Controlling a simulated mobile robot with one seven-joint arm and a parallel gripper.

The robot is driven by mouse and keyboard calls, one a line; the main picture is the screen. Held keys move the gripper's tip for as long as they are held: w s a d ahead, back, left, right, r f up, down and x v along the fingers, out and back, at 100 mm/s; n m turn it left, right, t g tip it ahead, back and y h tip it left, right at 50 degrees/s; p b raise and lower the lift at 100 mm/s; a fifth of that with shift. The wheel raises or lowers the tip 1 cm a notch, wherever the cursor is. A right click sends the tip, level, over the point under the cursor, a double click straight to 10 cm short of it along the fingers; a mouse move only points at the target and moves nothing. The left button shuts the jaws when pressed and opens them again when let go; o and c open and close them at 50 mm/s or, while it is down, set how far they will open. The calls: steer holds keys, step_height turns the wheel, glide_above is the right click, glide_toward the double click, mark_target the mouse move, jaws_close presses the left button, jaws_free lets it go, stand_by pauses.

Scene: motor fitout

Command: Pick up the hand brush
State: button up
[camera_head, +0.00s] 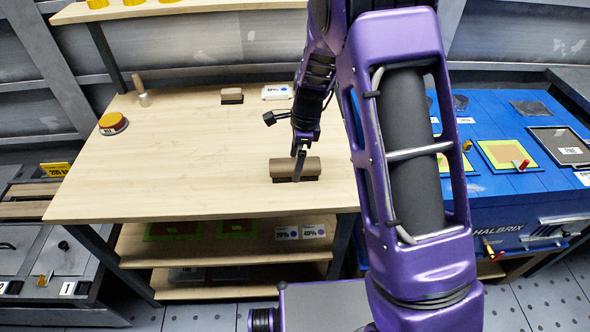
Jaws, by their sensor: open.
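The hand brush (281,169) appears to be the brown, rounded block with a dark underside, lying lengthwise across the picture near the front of the wooden workbench. My gripper (299,165) is open and points down over the brush's middle. Its fingers overlap the brush in this view, so I cannot tell whether they touch it or straddle it. Part of the brush is hidden behind the fingers.
The wooden workbench (190,150) is mostly clear on the left. A blue case (500,205) is at right.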

steer(key=shift+a+f, duration=0.1)
steer(key=shift+f, duration=0.5)
jaws_close()
steer(key=shift+r, duration=0.1)
step_height(320, 180, up, 10)
steer(key=shift+p, duration=0.6)
